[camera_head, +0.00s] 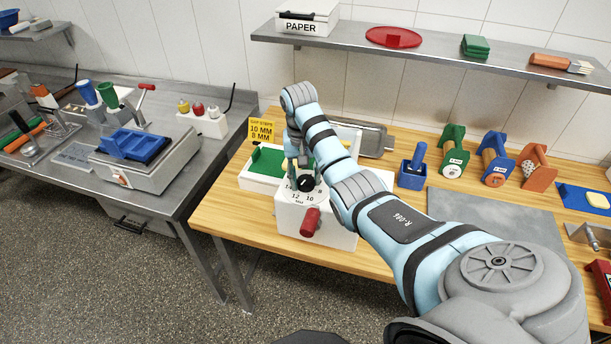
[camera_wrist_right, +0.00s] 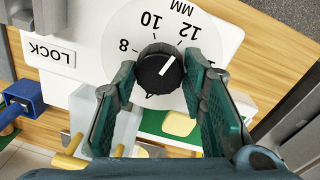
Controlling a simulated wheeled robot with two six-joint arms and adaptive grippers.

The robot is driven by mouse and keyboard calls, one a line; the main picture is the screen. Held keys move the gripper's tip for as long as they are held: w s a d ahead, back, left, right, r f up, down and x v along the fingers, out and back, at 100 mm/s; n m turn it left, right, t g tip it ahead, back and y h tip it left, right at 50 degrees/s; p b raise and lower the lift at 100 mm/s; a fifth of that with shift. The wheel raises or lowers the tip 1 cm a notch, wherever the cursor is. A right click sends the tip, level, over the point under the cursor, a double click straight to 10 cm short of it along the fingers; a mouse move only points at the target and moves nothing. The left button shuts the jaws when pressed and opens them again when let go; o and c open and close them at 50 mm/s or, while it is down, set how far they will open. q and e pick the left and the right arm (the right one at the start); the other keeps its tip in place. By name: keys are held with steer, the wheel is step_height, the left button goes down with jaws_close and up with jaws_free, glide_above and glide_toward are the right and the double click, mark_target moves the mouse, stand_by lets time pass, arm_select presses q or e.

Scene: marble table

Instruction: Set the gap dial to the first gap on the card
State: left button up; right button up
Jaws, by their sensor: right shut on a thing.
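The yellow card (camera_head: 262,131) stands at the back of the wooden bench and reads "GAP STEPS", then 10 MM, then 8 MM. The white gap dial (camera_head: 290,194) sits on top of a white machine, and its numbered face (camera_wrist_right: 121,25) shows 8, 10 and 12 in the wrist view. Its black knob (camera_wrist_right: 153,71) carries a white pointer line that points toward 12. My right gripper (camera_wrist_right: 166,78) is shut on the knob, a finger on each side; in the head view it (camera_head: 305,183) reaches down over the dial. My left gripper is out of view.
A red handle (camera_head: 310,222) sticks out of the machine's front. A LOCK label (camera_wrist_right: 50,52) lies beside the dial. A green-topped tray (camera_head: 265,165) is at the left; a blue holder (camera_head: 412,175) and several coloured spool stands are at the right. A shelf (camera_head: 440,58) hangs above.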

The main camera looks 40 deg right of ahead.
steer(key=n, duration=0.4)
steer(key=shift+s+a+f+n, duration=0.1)
steer(key=shift+s+f+n, duration=0.05)
steer(key=shift+n, duration=0.15)
steer(key=n, duration=0.4)
steer(key=shift+n, duration=0.3)
steer(key=o, duration=1.1)
steer(key=shift+c, duration=0.2)
steer(key=shift+o, duration=0.6)
